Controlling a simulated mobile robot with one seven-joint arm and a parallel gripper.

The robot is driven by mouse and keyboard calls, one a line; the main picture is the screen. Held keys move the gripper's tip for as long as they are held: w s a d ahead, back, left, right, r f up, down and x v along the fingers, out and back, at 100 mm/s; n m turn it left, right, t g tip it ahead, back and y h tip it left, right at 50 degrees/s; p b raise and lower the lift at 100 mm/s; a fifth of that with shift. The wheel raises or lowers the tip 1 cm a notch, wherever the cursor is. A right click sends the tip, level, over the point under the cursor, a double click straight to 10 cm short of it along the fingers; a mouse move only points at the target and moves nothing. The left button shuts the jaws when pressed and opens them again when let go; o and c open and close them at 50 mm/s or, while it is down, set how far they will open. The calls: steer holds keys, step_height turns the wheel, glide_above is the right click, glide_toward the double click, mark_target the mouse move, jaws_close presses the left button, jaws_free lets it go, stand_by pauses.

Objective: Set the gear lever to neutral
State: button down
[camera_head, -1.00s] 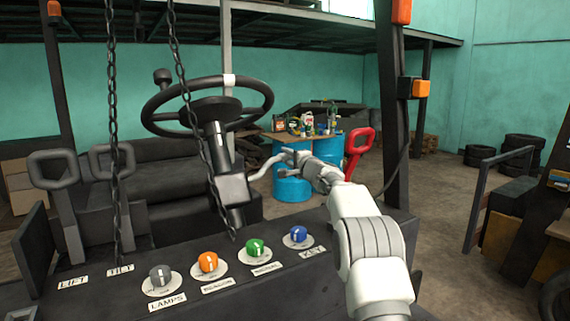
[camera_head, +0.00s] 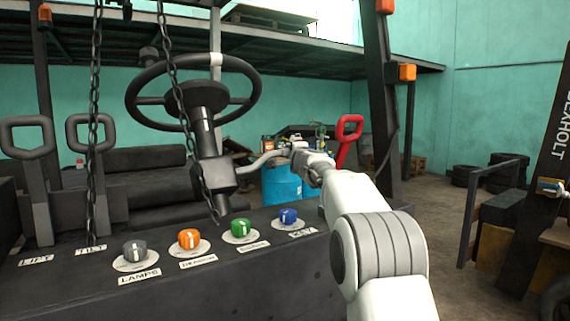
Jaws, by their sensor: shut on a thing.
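The gear lever (camera_head: 258,161) is a thin, pale grey, bent rod. It comes out of the right side of the steering column (camera_head: 214,174), below the black steering wheel (camera_head: 195,92), and runs right to my gripper. My gripper (camera_head: 296,152) is shut on the outer end of the lever, and its fingers hide the tip. The grip is small in the view, so its details are unclear. No gear marks are readable.
A red looped handle (camera_head: 347,128) stands close behind my gripper, near a dark post (camera_head: 381,110). The dash carries grey, orange, green and blue (camera_head: 288,217) knobs. Chains hang at left, beside two grey looped levers (camera_head: 90,133). A blue drum (camera_head: 282,182) stands behind.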

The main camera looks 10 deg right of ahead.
steer(key=shift+s+d+h, duration=0.2)
steer(key=shift+s+h, duration=0.1)
steer(key=shift+s, duration=0.1)
steer(key=c, duration=0.6)
jaws_free()
steer(key=shift+b, duration=0.35)
steer(key=s+b, duration=0.8)
steer(key=s, duration=0.9)
steer(key=shift+s, duration=0.25)
